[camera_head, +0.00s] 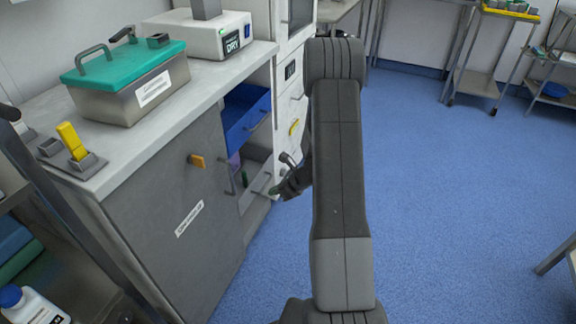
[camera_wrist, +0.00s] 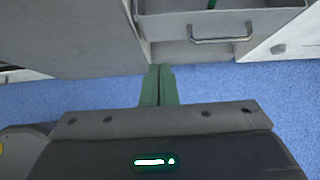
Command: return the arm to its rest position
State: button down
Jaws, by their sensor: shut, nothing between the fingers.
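My arm extends forward over the blue floor in the head view, with its long dark grey link in the middle of the picture. My gripper (camera_head: 277,190) hangs left of that link, close to the open drawers of the cabinet. In the wrist view the two green fingers of my gripper (camera_wrist: 158,72) lie side by side, shut and empty. They point toward the grey cabinet front, below an open drawer (camera_wrist: 222,28) with a metal handle. I cannot tell whether the fingertips touch the cabinet.
A counter (camera_head: 225,72) on the left carries a teal-lidded metal box (camera_head: 125,85) and a white device (camera_head: 200,35). A blue drawer (camera_head: 245,115) and a grey drawer (camera_head: 258,178) stand open. A white bottle (camera_head: 35,305) is at lower left. Blue floor (camera_head: 440,200) is free at right.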

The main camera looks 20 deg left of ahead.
dwell(0.3)
jog(key=b, duration=0.2)
send_near(243, 197)
jog(key=x, duration=0.5)
jog(key=shift+s+d+f, duration=0.1)
jog(key=shift+f, duration=0.4)
jog(key=shift+a, duration=0.6)
jog(key=shift+r, duration=0.1)
